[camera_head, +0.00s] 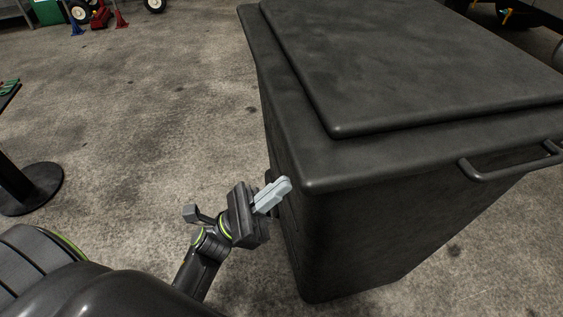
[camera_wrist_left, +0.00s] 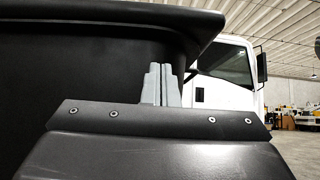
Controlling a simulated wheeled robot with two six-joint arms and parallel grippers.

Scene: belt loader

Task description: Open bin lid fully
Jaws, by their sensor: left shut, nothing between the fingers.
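The bin (camera_head: 360,225) is a large black box standing on the floor at the right of the head view. Its lid (camera_head: 430,55) is down and lies flat on top. A bar handle (camera_head: 512,164) sticks out on the right-hand side, just below the rim. My left gripper (camera_head: 284,188) is shut and empty, at the bin's near left corner, below the lid's overhanging edge. In the left wrist view the shut fingers (camera_wrist_left: 161,84) show in front of the bin's dark wall (camera_wrist_left: 80,70), under the lid rim (camera_wrist_left: 130,13). Whether they touch the wall is unclear. My right gripper is not in view.
A black stand with a round base (camera_head: 35,190) is at the left. Blue and red cones (camera_head: 75,22) and wheeled things stand far back left. A white truck (camera_wrist_left: 225,75) is behind in the wrist view. The concrete floor left of the bin is clear.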

